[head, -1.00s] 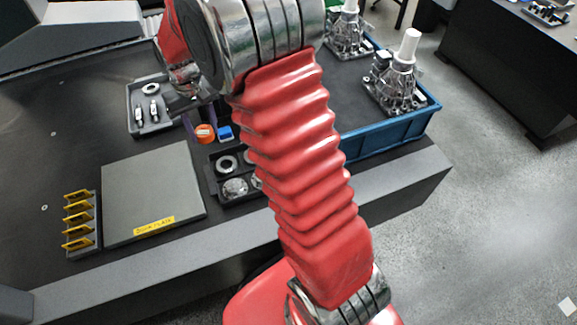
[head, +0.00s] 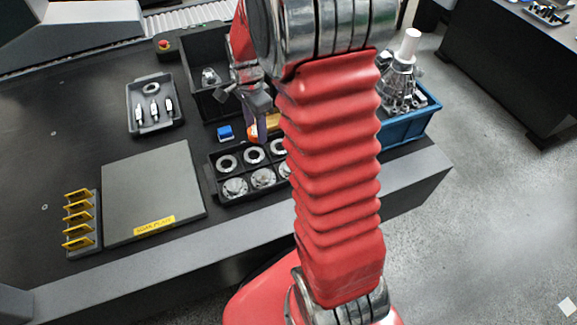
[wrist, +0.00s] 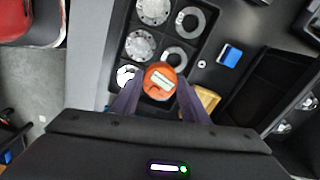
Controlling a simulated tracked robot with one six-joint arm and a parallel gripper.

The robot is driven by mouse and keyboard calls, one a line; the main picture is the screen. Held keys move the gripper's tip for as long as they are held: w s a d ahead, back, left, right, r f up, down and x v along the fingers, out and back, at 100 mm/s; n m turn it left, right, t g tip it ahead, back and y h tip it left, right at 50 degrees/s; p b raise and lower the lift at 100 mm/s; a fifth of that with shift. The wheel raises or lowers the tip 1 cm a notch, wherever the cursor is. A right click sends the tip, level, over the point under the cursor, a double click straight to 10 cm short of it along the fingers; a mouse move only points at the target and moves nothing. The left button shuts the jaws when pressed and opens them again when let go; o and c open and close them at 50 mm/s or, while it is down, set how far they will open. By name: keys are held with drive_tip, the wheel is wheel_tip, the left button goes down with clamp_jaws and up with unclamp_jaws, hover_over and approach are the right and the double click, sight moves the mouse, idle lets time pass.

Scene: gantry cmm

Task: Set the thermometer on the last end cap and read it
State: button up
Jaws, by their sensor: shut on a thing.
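My gripper (head: 258,132) is shut on the orange round thermometer (wrist: 159,80), between its dark purple fingers. The thermometer has a pale rectangular display facing the wrist camera; the digits are too small to read. The black tray (head: 215,178) holds silver end caps in its front row, the nearest visible ones at left (head: 236,187) and middle (head: 263,178), with the last cap (wrist: 127,73) partly behind my arm in the head view. In the wrist view the thermometer appears just right of that last cap. I cannot tell its height above the tray.
Metal rings (head: 228,163) fill the tray's back row. A blue block (head: 225,132) stands behind the tray, and a yellow block (wrist: 207,98) is beside my fingers. A black bin (head: 190,75) stands behind; a blue crate (head: 405,125) of castings is right. The grey plate (head: 150,190) is bare.

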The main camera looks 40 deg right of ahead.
drive_tip(key=s+d+f+m, duration=0.1)
drive_tip(key=s+d+m, duration=0.5)
drive_tip(key=m, duration=0.7)
drive_tip(key=shift+s+d+f, duration=0.15)
drive_tip(key=shift+s+d, duration=0.25)
drive_tip(key=shift+s, duration=0.4)
drive_tip(key=shift+f, duration=3.1)
drive_tip(key=shift+f, duration=1.9)
